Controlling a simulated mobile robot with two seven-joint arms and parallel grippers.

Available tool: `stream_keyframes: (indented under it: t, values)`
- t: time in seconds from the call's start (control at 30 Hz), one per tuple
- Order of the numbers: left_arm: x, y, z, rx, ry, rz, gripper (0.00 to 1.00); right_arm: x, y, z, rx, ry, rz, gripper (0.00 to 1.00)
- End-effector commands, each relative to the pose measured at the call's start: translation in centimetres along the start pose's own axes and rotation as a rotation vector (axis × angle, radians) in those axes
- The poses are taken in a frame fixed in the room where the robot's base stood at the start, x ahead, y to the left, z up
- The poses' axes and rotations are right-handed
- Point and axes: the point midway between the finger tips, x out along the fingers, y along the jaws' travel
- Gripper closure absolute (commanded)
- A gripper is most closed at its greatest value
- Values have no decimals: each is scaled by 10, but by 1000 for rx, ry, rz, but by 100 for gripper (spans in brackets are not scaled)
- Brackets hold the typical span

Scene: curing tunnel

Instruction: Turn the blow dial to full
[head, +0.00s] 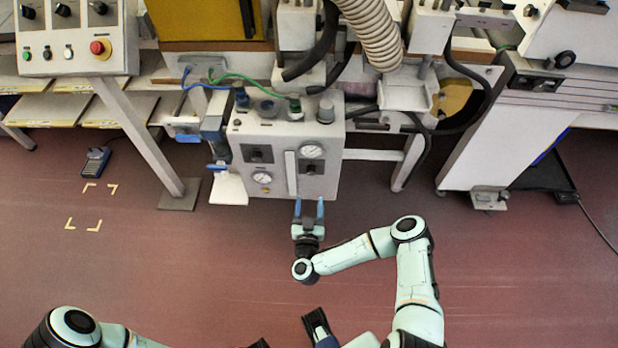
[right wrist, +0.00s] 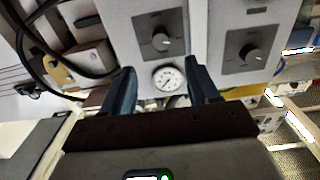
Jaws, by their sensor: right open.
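The pale grey control box (head: 240,130) stands ahead under the machine. Its front has two dark-plated dials, one at the left (head: 258,154) and one at the lower right (head: 310,168). They also show in the right wrist view, one at the middle (right wrist: 160,40) and one farther right (right wrist: 249,53). I cannot read their labels or tell which is the blow dial. My right gripper (head: 309,209) is open and empty just in front of the box's lower right, apart from it. A dark part (head: 318,328) at the bottom edge may be my left gripper; its fingers are unclear.
Round gauges (head: 312,150) (head: 262,178) sit close to the dials. Knobs and hoses crowd the box top. A ribbed hose (head: 368,32) hangs behind. The floor before the box is clear.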

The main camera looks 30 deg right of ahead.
Motion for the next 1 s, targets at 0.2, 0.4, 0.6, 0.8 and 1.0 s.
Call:
stream_keyframes:
  t: [0.2,0.4,0.6,0.8,1.0]
  values:
    - [3,-1,-2,0,5,1,45,48,1,1,-1,2,4,40]
    - [5,-1,-3,1,9,2,45,84,1,1,0,0,3,40]
    - [6,-1,-4,1,13,2,45,103,0,0,0,0,0,40]
    - [6,-1,-4,1,13,3,45,107,0,0,0,-1,-1,40]
    - [6,-1,-4,1,13,3,45,106,0,0,0,-1,-1,60]
